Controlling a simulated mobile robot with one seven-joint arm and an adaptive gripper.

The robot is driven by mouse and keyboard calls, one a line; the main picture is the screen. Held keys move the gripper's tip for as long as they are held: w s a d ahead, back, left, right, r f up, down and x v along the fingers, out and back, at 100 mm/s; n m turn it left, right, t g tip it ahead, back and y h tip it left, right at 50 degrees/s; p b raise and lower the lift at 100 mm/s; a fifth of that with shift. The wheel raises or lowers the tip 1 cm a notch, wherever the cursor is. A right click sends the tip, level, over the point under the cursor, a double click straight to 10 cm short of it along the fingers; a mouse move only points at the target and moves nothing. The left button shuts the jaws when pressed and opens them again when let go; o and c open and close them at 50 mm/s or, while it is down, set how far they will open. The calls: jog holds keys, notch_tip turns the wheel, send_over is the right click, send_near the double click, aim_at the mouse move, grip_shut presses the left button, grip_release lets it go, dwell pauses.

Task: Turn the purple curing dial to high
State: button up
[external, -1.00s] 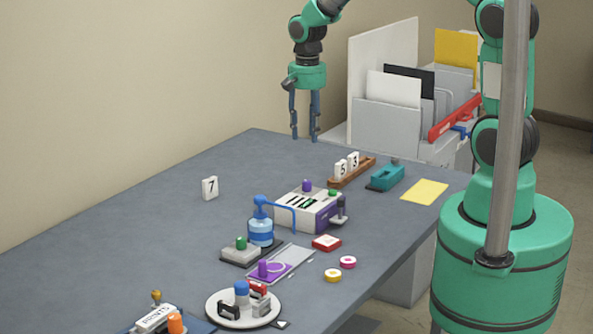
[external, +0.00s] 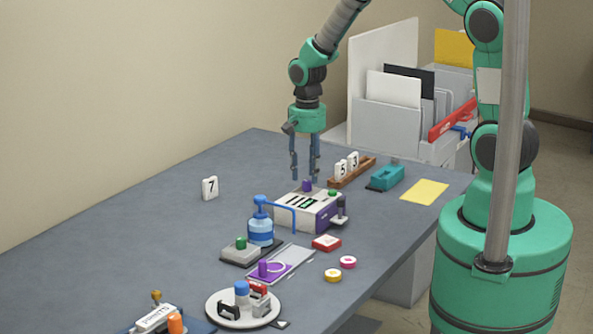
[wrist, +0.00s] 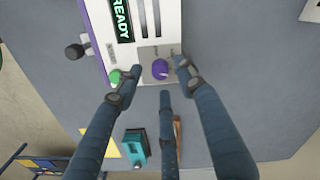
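A purple dial (external: 307,186) stands on top of a white and purple machine (external: 303,212). The wrist view shows this dial (wrist: 160,68) on a grey plate, with small markings too blurred to read. My gripper (external: 304,177) points down just above it, fingers apart and empty. In the wrist view the fingertips of my gripper (wrist: 158,75) appear spread around the dial; I cannot tell contact. A second purple knob (external: 263,268) stands on a purple and grey plate nearer the front.
A wooden rack (external: 352,174) and teal tool (external: 387,178) are behind right. The left table is mostly clear.

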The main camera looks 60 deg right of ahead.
jog(key=shift+f, duration=1)
grip_shut()
jog(key=shift+n, duration=0.7)
